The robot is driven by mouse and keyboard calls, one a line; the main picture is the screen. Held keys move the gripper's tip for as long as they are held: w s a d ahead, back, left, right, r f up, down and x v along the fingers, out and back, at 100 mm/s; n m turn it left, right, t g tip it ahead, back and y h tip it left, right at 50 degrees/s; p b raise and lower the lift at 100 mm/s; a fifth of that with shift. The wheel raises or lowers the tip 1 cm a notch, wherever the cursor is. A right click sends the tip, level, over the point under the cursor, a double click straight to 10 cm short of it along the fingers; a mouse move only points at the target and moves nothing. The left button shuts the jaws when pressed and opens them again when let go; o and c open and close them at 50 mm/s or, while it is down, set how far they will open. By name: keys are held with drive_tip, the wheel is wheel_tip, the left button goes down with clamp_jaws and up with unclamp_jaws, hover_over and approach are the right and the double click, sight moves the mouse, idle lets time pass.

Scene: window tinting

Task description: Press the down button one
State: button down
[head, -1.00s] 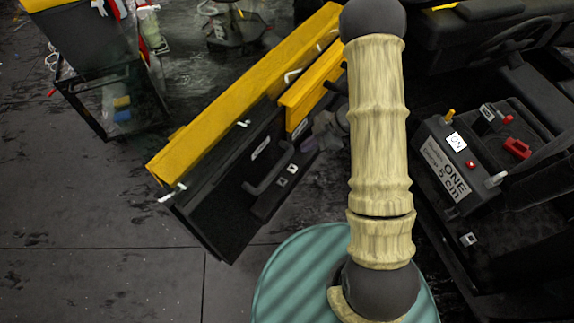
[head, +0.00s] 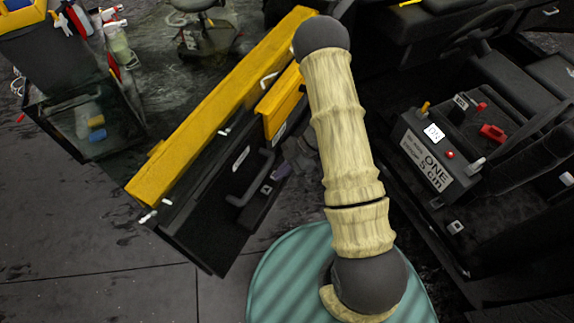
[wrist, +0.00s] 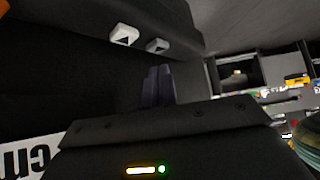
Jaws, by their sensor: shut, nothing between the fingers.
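Two small pale buttons with dark arrow marks sit on a black armrest in the wrist view, a left one (wrist: 124,36) and a right one (wrist: 158,45). I cannot tell which arrow points down. My gripper (wrist: 159,86) is shut and empty; its fingertips show just below the right button in the picture, apparently apart from it. In the head view, my gripper (head: 285,170) is beside the black door panel (head: 205,225), partly hidden by my arm. One pale button (head: 265,189) shows there, next to the gripper; the other is not clear.
The door has a yellow top edge (head: 215,115) and a black pull handle (head: 248,185). A black box labelled "ONE 5 cm" (head: 435,160) stands at the right. A cart (head: 95,120) with bottles is at the upper left. Open floor lies at the lower left.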

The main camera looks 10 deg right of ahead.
sight(271, 189)
drive_tip(key=x, duration=0.5)
drive_tip(key=shift+s+f, duration=0.25)
drive_tip(key=shift+f, duration=0.9)
drive_tip(key=shift+d, duration=0.1)
drive_tip(key=p+v, duration=0.7)
drive_tip(key=v, duration=0.3)
drive_tip(key=shift+w+r, duration=0.3)
drive_tip(key=shift+r, duration=0.05)
